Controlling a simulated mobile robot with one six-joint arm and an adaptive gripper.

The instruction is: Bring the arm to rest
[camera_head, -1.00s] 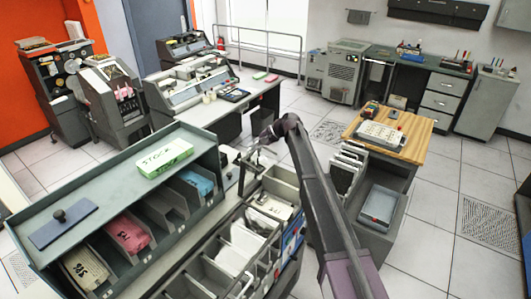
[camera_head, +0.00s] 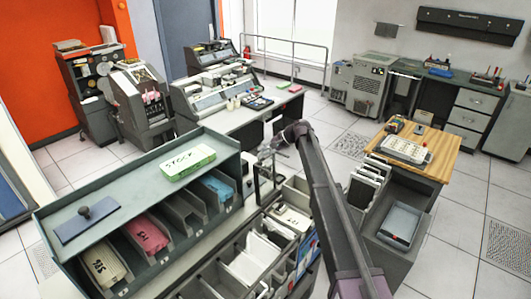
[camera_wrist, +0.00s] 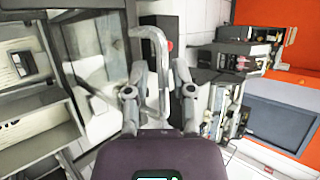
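My arm reaches up from the lower right in the head view and bends at a dark elbow. My gripper (camera_head: 266,153) hangs over the right end of the card bench, small and partly hard to make out there. In the wrist view my gripper (camera_wrist: 158,92) has its two grey fingers spread apart. A bent grey metal tube (camera_wrist: 152,36) shows between and beyond the fingers; I cannot tell its distance, and neither finger visibly presses on it. No held object shows.
A green STOCK box (camera_head: 188,162) lies on the grey card rack (camera_head: 130,170) left of my gripper. Open card trays (camera_head: 245,262) lie below. A wood-topped cart (camera_head: 437,160) stands right of my arm. Tiled floor (camera_head: 462,232) is clear at right.

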